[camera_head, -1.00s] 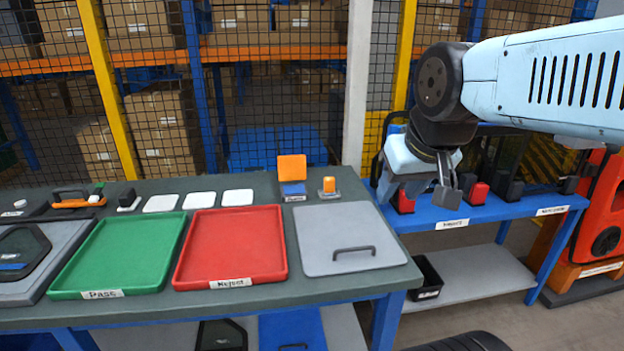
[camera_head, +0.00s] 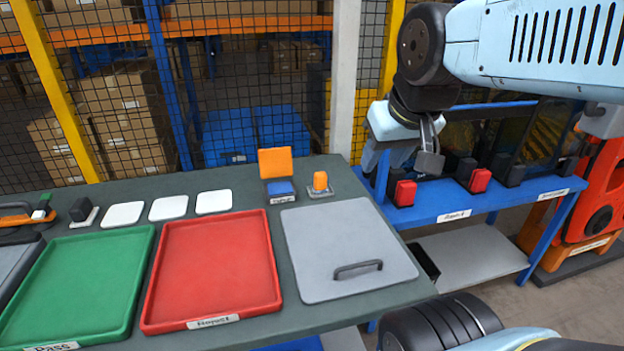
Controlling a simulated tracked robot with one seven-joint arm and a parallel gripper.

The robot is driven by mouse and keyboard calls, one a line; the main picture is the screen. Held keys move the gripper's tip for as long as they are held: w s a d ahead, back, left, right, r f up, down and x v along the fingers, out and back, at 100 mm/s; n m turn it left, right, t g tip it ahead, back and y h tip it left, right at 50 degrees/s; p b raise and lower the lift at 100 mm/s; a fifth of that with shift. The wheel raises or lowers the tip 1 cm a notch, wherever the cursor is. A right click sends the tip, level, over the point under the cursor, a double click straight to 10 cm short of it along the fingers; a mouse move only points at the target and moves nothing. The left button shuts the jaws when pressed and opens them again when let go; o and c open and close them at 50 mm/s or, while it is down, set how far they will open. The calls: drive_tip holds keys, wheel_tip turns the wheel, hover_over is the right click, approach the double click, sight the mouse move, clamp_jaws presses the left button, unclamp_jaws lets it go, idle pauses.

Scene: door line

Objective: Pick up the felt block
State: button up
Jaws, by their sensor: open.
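No block is marked as felt, and I cannot tell the material. A small dark block (camera_head: 80,209) stands on a white pad at the back left of the grey-green bench. A small orange block (camera_head: 320,181) stands on a grey plate at the back right of that bench. My gripper (camera_head: 428,160) is open and empty, in the air above the blue side bench, right of both blocks and well apart from them. Its fingers point down and overlap in this view.
The bench holds a green tray (camera_head: 78,285), a red tray (camera_head: 213,270) and a grey lid (camera_head: 345,245) with a handle. Several white pads (camera_head: 168,208) lie behind the trays. An upright orange panel (camera_head: 275,162) stands near the orange block. The blue side bench (camera_head: 455,200) carries red-and-black fixtures.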

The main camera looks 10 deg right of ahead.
drive_tip(key=shift+o, duration=1.4)
drive_tip(key=shift+w+r, duration=0.1)
drive_tip(key=shift+w, duration=0.05)
drive_tip(key=shift+o, duration=1.3)
drive_tip(key=w+r+g, duration=0.1)
drive_tip(key=w, duration=0.8)
drive_tip(key=shift+d+r, duration=0.15)
drive_tip(key=shift+r, duration=0.05)
drive_tip(key=g, duration=0.5)
hover_over(320, 173)
wheel_tip(320, 173, down, 15)
wheel_tip(320, 173, down, 14)
drive_tip(key=shift+r, duration=0.25)
